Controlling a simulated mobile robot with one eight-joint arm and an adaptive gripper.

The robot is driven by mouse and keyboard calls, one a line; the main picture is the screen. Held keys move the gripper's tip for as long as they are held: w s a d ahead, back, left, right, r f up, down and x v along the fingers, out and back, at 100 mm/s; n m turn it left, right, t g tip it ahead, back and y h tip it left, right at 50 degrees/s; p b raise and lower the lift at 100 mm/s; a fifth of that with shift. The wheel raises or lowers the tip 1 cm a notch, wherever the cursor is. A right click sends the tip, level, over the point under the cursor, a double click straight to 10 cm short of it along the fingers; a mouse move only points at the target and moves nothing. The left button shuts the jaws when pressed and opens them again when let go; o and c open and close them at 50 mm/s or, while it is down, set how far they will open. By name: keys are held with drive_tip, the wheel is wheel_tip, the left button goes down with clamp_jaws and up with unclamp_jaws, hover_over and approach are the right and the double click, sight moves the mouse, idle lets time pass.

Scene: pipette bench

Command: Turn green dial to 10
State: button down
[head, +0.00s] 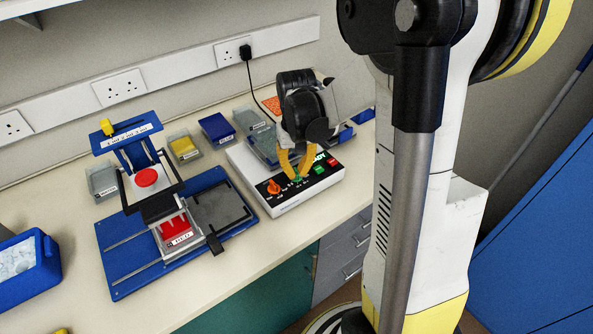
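The white control box (270,208) stands on the bench, with a black top panel. An orange dial (274,187) is at the left of the panel. A small patch of green (297,179), apparently the green dial, shows by the tips of my gripper (297,174). My gripper points down over the middle of the panel, and its yellow fingers hide most of that dial. I cannot tell whether the fingers touch it or grip it. The dial's pointer and scale are too small and covered to read.
A green button (320,169) and a red button (332,162) lie just right of my gripper, below a lit green display (320,157). A blue press (122,268) stands left of the box. Small bins, including a yellow-filled one (184,147), line the back.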

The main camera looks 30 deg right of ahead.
sight(296, 171)
drive_tip(key=shift+m, duration=0.6)
drive_tip(key=c, duration=1.6)
unclamp_jaws()
drive_tip(key=shift+o, duration=0.2)
wheel_tip(296, 171, up, 12)
